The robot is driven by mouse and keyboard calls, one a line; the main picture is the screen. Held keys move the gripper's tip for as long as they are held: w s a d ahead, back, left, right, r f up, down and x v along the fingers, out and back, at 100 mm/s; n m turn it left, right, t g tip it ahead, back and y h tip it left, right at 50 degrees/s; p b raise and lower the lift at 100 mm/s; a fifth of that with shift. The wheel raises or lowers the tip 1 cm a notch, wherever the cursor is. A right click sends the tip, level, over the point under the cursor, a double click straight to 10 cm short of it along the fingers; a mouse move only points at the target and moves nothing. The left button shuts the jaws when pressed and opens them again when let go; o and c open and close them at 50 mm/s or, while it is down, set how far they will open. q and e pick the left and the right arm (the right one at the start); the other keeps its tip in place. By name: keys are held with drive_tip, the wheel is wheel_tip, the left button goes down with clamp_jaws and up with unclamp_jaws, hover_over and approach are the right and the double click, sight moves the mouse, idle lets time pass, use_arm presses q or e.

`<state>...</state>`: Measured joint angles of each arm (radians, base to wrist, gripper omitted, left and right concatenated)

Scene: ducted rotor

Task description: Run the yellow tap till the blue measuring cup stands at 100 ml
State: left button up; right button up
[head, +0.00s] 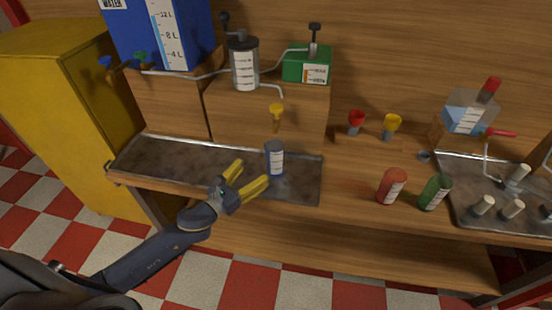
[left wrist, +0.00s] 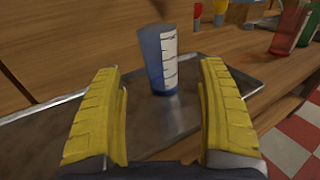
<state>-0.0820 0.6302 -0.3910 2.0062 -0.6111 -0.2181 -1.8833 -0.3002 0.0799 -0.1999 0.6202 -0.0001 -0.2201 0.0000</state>
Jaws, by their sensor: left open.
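The blue measuring cup (head: 274,157) stands upright on the metal tray (head: 190,165), below the yellow tap (head: 277,112). Its white scale strip shows, but any liquid level is too small to read. My left gripper (head: 250,176) is open, just in front of the cup, with its yellow fingers pointing towards it. In the left wrist view the cup (left wrist: 157,58) stands beyond and between the fingertips of the left gripper (left wrist: 158,72), apart from both. My right gripper is out of view.
A blue tank (head: 135,35), a grey cylinder (head: 244,62) and a green box (head: 305,66) stand above, joined by pipes. Red cup (head: 391,186) and green cup (head: 435,192) stand to the right, near a pegged tray (head: 470,170). The tray's left part is clear.

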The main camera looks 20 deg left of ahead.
use_arm(q)
drive_tip(key=shift+d+r, duration=0.1)
drive_tip(key=shift+d, duration=0.15)
drive_tip(key=c, duration=0.4)
drive_tip(key=shift+n+t, duration=0.7)
drive_tip(key=shift+n, duration=0.2)
drive_tip(key=d+r, duration=0.1)
drive_tip(key=w+d+r, duration=0.1)
drive_tip(key=d, duration=0.1)
drive_tip(key=shift+d+r, duration=0.1)
drive_tip(key=shift+r, duration=0.25)
drive_tip(key=c, duration=0.6)
drive_tip(key=d+r+n, duration=0.1)
drive_tip(key=r, duration=0.1)
drive_tip(key=d+r+n+t+y, duration=0.1)
drive_tip(key=n, duration=0.1)
drive_tip(key=d+r+n, duration=0.1)
drive_tip(key=r+n, duration=0.1)
drive_tip(key=shift+w+d+r+t, duration=0.1)
drive_tip(key=shift+w+r+t, duration=0.2)
drive_tip(key=shift+w+t, duration=0.1)
clamp_jaws()
wheel_tip(320, 180, up, 12)
drive_tip(key=a+n+t+y, duration=0.1)
drive_tip(key=n+y, duration=0.6)
drive_tip(key=n, duration=2.7)
drive_tip(key=shift+s+n+t+y, duration=0.3)
drive_tip(key=shift+s+t, duration=0.1)
drive_tip(key=shift+t, duration=0.1)
